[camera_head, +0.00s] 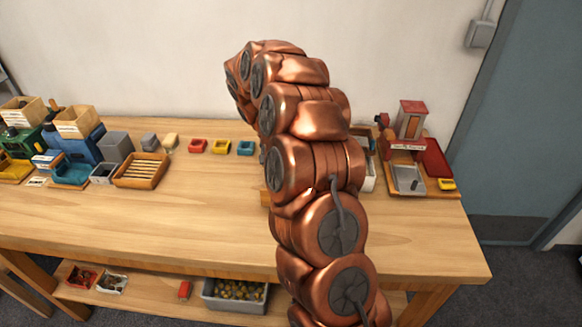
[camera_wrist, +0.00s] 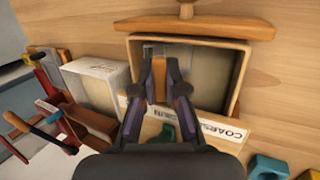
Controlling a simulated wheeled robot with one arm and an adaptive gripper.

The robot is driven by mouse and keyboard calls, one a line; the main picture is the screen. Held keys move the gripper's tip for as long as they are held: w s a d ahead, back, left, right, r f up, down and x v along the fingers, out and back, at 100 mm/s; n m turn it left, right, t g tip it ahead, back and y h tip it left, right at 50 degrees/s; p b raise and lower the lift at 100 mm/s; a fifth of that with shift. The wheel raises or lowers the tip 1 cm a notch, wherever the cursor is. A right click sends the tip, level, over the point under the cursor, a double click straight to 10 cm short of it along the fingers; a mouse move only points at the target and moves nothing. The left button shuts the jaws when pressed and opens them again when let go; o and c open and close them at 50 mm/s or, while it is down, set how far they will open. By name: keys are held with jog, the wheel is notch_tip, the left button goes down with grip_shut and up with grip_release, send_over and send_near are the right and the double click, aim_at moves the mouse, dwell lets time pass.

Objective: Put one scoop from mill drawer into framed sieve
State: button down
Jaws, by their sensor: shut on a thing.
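In the wrist view an open wooden drawer (camera_wrist: 240,75) has a bar with a round knob at its far edge and pale contents. My gripper (camera_wrist: 159,65) reaches down into it. Its fingers are shut on an orange-brown piece that looks like the handle of a scoop (camera_wrist: 160,82); a small grey part shows beyond the fingertips. Beside the drawer, a label starting "COARSE" (camera_wrist: 221,129) is partly covered by my gripper. A pale-topped white box (camera_wrist: 97,80) stands left of the drawer; I cannot tell if it is the framed sieve. My arm hides the gripper in the head view.
A red tower-like device (camera_head: 410,120) with trays stands at the right table end. A slatted wooden tray (camera_head: 121,182), bins and small red, yellow and blue blocks stand on the left. The front of the table (camera_head: 150,225) is clear. A grey bin (camera_head: 215,297) sits below.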

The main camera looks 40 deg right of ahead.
jog(key=shift+s+f+t+y+p, duration=0.2)
jog(key=shift+f+t+y+p, duration=0.35)
jog(key=shift+t+y+p, duration=0.55)
jog(key=shift+w+a+f+y+b, duration=0.25)
jog(key=shift+w+f+y+b, duration=0.1)
jog(key=shift+b, duration=0.3)
jog(key=shift+w+a+f+t+b, duration=0.1)
jog(key=shift+w+a+t+b, duration=0.25)
jog(key=shift+a, duration=0.1)
jog(key=shift+w+y+b, duration=0.1)
jog(key=shift+y+b, duration=0.2)
jog(key=shift+y, duration=0.05)
jog(key=shift+s+d+t+y+b, duration=0.2)
jog(key=shift+t+y+b, duration=0.1)
jog(key=shift+t+b, duration=0.25)
jog(key=shift+s+d+r+p, duration=0.15)
jog(key=shift+r+p, duration=0.1)
jog(key=shift+r, duration=2.05)
jog(key=shift+s+d+r+p, duration=0.1)
jog(key=shift+r+p, duration=0.15)
jog(key=shift+r, duration=2)
jog(key=shift+w+n, duration=0.1)
jog(key=shift+n, duration=0.2)
